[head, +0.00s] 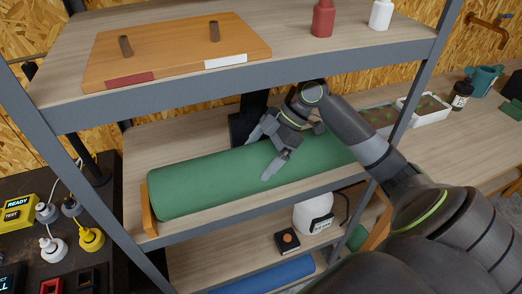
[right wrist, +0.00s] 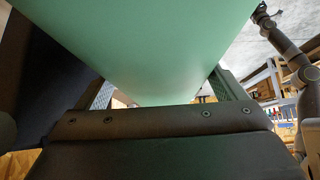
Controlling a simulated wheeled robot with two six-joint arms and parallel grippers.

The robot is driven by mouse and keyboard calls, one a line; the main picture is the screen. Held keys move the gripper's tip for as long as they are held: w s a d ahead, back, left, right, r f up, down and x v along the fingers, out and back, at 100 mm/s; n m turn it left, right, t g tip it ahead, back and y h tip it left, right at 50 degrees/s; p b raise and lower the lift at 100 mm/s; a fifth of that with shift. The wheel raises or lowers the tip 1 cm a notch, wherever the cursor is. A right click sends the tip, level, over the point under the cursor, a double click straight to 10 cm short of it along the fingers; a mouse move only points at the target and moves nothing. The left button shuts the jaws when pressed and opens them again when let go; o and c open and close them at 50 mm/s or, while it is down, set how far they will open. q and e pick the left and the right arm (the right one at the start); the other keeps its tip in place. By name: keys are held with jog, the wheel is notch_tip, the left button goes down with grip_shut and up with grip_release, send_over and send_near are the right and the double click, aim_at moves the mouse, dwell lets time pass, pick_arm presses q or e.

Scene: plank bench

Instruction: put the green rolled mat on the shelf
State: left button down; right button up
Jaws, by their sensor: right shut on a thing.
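The green rolled mat (head: 215,182) lies lengthwise on the middle board of the shelf (head: 150,145), with its left end close to a small wooden end stop (head: 149,208). My right gripper (head: 266,152) is over the mat from above, right of its middle, with its fingers around it; it is shut on the mat. In the right wrist view the mat (right wrist: 145,45) fills the space between the fingers. My arm hides part of the mat's right end. My left gripper is not in view.
The top board holds a wooden panel (head: 175,50), a red bottle (head: 323,19) and a white bottle (head: 381,14). Below are a white jug (head: 314,214) and a blue roll (head: 262,277). A grey shelf post (head: 425,75) stands close to my right arm.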

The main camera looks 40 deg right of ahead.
jog(key=shift+s+r, duration=0.1)
jog(key=shift+s, duration=0.05)
jog(key=shift+f, duration=0.25)
jog(key=o, duration=1.3)
jog(key=shift+r, duration=0.2)
jog(key=shift+d+r, duration=0.35)
jog(key=b+v, duration=0.1)
jog(key=v, duration=0.4)
jog(key=shift+b, duration=0.3)
jog(key=shift+v, duration=0.75)
